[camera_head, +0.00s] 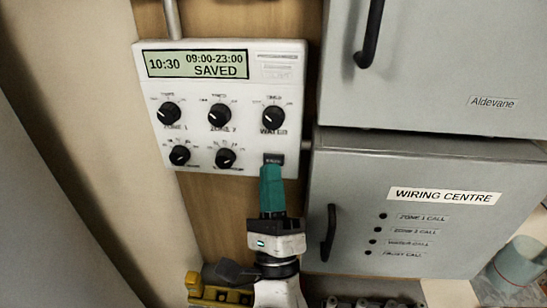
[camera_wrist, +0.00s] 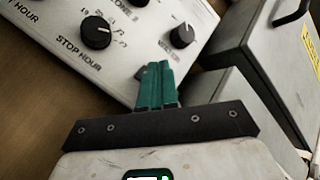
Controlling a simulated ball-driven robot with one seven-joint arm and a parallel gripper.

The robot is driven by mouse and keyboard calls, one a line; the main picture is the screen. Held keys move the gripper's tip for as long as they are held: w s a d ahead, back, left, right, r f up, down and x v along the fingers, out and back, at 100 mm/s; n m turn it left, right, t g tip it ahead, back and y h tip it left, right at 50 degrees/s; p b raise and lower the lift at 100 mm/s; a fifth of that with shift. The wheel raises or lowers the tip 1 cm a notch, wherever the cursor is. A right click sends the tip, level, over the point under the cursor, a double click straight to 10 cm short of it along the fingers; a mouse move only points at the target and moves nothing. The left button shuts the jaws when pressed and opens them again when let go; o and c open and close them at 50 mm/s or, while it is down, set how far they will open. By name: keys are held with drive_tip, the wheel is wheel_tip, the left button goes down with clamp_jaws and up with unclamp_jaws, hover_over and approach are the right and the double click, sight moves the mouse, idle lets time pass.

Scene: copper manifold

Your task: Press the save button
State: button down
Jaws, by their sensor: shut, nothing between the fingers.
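The white controller panel (camera_head: 215,60) is on the wooden back wall. Its display (camera_head: 197,64) reads 10:30, 09:00-23:00 and SAVED. The dark save button (camera_head: 273,159) is at the panel's lower right. My gripper (camera_head: 271,170) is shut and empty, its teal fingertips right at the lower edge of the button. I cannot tell from this view whether they touch it. In the wrist view the shut fingers (camera_wrist: 155,70) reach the panel's lower part (camera_wrist: 75,65), and a dark bit of the button (camera_wrist: 140,74) shows beside the tips, mostly hidden.
Several black knobs (camera_head: 219,115) are on the panel, close to the button. A grey wiring centre box (camera_head: 400,240) with a black handle (camera_head: 328,232) stands just right of my gripper. Another grey cabinet (camera_head: 430,60) is above it. A yellow fitting (camera_head: 205,290) is below left.

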drive_tip(key=shift+s, duration=0.1)
drive_tip(key=shift+s+a+p, duration=0.1)
drive_tip(key=shift+s+p, duration=0.6)
drive_tip(key=shift+s, duration=1.75)
drive_tip(key=shift+f, duration=0.1)
